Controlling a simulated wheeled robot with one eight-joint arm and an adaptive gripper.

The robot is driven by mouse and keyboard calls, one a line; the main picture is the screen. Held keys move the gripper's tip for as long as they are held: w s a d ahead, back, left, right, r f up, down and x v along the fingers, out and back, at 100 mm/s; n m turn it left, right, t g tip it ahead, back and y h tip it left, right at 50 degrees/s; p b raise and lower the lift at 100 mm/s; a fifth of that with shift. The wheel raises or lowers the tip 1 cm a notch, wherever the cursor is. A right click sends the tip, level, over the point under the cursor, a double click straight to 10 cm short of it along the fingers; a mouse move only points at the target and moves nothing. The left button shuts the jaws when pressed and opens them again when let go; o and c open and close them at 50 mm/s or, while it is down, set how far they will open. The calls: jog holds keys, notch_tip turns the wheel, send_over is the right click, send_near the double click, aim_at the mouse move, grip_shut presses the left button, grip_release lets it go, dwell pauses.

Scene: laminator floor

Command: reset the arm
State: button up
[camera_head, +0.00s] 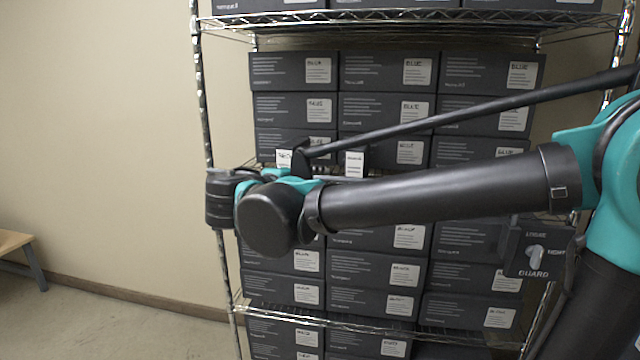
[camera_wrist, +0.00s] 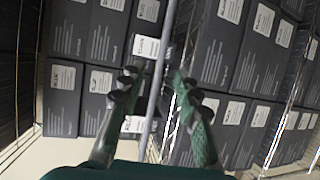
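My arm reaches from the right across the front of the wire shelf in the head view, with its black and teal wrist end near the shelf's left post. My gripper (camera_wrist: 155,78) shows in the wrist view as two green fingers with dark joints. The fingers are apart, and I see nothing held between them. A shelf rail (camera_wrist: 152,125) runs through the gap in the picture, apparently behind the fingers. In the head view my gripper's fingers cannot be made out.
The wire shelf (camera_head: 360,17) holds stacked dark boxes (camera_head: 292,72) with white labels, several marked BLUE. My arm hides part of the middle rows. A switch box marked GUARD (camera_head: 537,250) shows at right. Left are bare wall, open floor (camera_head: 110,325) and a bench (camera_head: 14,241).

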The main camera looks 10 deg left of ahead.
jog(key=w+d+f+m+g, duration=0.3)
jog(key=d+f+m+g, duration=0.35)
jog(key=d+f, duration=1.4)
jog(key=s+d+f+m+g+y, duration=0.2)
jog(key=s+d+f, duration=0.3)
jog(key=f, duration=0.3)
jog(key=s+d+f+m+g+y, duration=0.2)
jog(key=s+d+f+m+y, duration=0.2)
jog(key=f, duration=0.5)
jog(key=shift+s+d+f+m+y, duration=0.25)
jog(key=shift+s+d+m+y, duration=0.15)
jog(key=shift+s+d+m, duration=0.65)
jog(key=shift+s+a+n, duration=0.2)
jog(key=shift+a+n, duration=0.05)
jog(key=shift+n, duration=0.05)
